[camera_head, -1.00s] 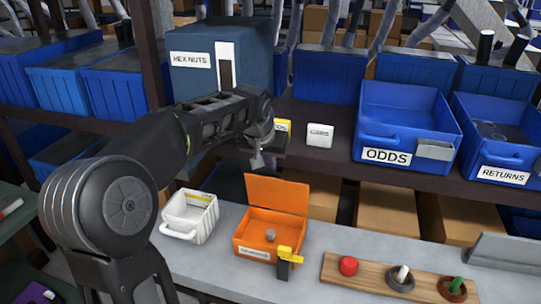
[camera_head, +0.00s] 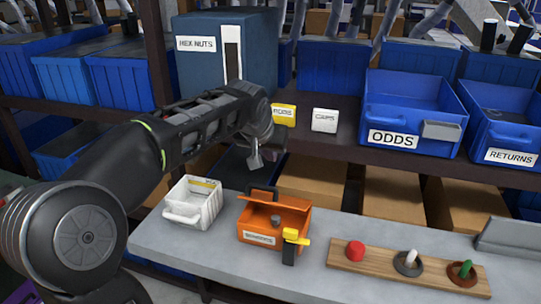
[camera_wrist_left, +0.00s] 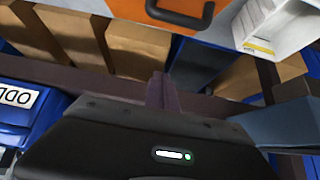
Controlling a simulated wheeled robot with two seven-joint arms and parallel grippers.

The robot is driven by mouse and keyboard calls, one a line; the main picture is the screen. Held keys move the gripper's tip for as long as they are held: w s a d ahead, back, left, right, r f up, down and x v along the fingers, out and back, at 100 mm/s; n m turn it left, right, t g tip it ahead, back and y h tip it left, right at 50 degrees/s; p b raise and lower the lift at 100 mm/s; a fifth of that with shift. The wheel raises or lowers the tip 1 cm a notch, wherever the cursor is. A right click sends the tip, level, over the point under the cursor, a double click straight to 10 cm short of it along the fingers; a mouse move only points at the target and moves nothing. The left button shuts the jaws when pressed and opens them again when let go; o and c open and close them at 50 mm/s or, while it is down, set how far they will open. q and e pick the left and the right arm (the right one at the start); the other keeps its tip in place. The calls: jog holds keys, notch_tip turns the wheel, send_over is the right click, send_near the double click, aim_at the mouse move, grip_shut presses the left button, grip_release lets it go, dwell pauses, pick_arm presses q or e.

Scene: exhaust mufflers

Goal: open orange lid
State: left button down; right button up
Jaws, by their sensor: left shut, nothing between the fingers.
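The orange box (camera_head: 250,227) stands on the grey bench in the head view, with a pale label on its front and a grey knob (camera_head: 275,219) inside. Its orange lid (camera_head: 288,204) is open and tipped far back, with a dark handle (camera_head: 265,191) at its far edge. The lid and handle also show at the top of the left wrist view (camera_wrist_left: 200,14). A black and yellow latch piece (camera_head: 293,243) is at the box's front right. My left gripper (camera_head: 256,162) is shut and empty, above and behind the lid, apart from it. My right gripper is out of view.
A white bin (camera_head: 193,205) stands just left of the box. A wooden board (camera_head: 400,268) with a red knob and two pegs lies to the right. Blue bins, including ODDS (camera_head: 412,103), fill the shelf behind. Cardboard boxes (camera_head: 313,180) sit below that shelf.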

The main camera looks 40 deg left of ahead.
pick_arm(q)
jog(key=shift+r, duration=0.1)
jog(key=shift+w+a+p, duration=0.25)
jog(key=shift+w+p, duration=0.1)
jog(key=shift+w, duration=0.35)
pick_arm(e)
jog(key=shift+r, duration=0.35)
